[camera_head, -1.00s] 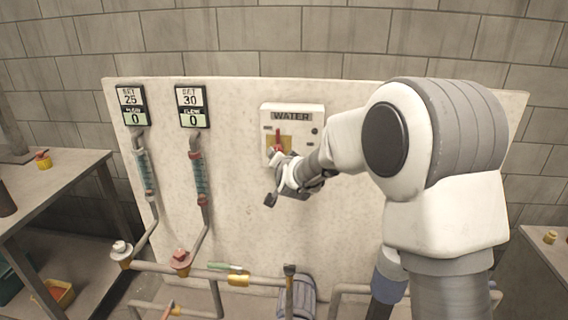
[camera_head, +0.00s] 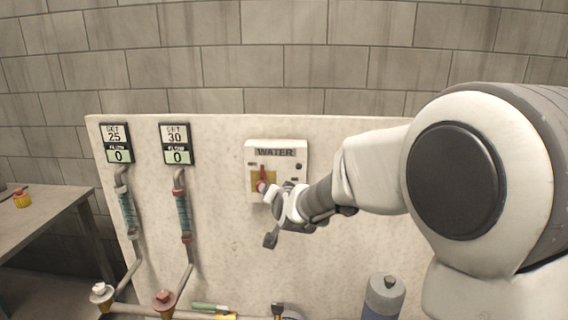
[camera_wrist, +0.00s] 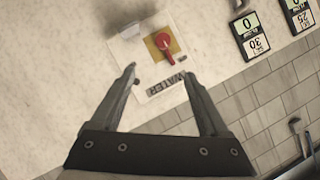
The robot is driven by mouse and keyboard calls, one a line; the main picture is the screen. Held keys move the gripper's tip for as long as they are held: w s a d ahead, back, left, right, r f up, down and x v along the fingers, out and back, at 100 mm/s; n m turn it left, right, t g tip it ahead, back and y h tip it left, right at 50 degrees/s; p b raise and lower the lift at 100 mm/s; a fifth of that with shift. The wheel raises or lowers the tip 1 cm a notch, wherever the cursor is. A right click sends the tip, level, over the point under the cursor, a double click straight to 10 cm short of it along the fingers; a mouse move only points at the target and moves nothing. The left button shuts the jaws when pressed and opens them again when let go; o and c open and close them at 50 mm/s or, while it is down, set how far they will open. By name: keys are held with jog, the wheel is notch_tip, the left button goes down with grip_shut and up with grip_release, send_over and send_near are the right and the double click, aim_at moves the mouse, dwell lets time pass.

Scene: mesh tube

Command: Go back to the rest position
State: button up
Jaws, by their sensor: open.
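My gripper (camera_head: 266,214) is in front of the wall panel, just below and to the right of the red switch. In the wrist view its two fingers (camera_wrist: 158,70) are spread apart with nothing between them. The WATER box (camera_head: 297,170) is white with a red lever (camera_head: 263,172) on a yellow plate. In the head view the lever stands roughly upright, and a fingertip appears close to its lower end; I cannot tell whether they touch. In the wrist view the lever (camera_wrist: 165,45) shows beyond the fingertips, apart from them.
Two flow displays (camera_head: 117,143) (camera_head: 176,144) read 0, with SET 25 and SET 30. Tubes and valves (camera_head: 165,298) run below them. A grey cylinder (camera_head: 384,296) stands low at the right. A side table (camera_head: 45,212) is at the left. The panel's upper middle is clear.

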jog(key=s+d+r+n+g+p, duration=0.1)
jog(key=s+d+r, duration=0.2)
jog(key=s, duration=0.3)
jog(key=s+d+r+n+g+h+p, duration=0.1)
jog(key=s+d+r+g, duration=0.1)
jog(key=s+d, duration=0.3)
jog(key=s+d+r+n+g+p, duration=0.1)
jog(key=s+d+r, duration=0.15)
jog(key=s, duration=0.45)
jog(key=s+d+g+h+p, duration=0.1)
jog(key=s+d, duration=0.2)
jog(key=s, duration=0.6)
jog(key=s+d+n+g+h+p, duration=0.1)
jog(key=s+d, duration=0.3)
jog(key=s, duration=0.4)
jog(key=shift+s+f+g+p, duration=0.4)
jog(key=shift+f+g, duration=0.05)
jog(key=shift+g, duration=0.35)
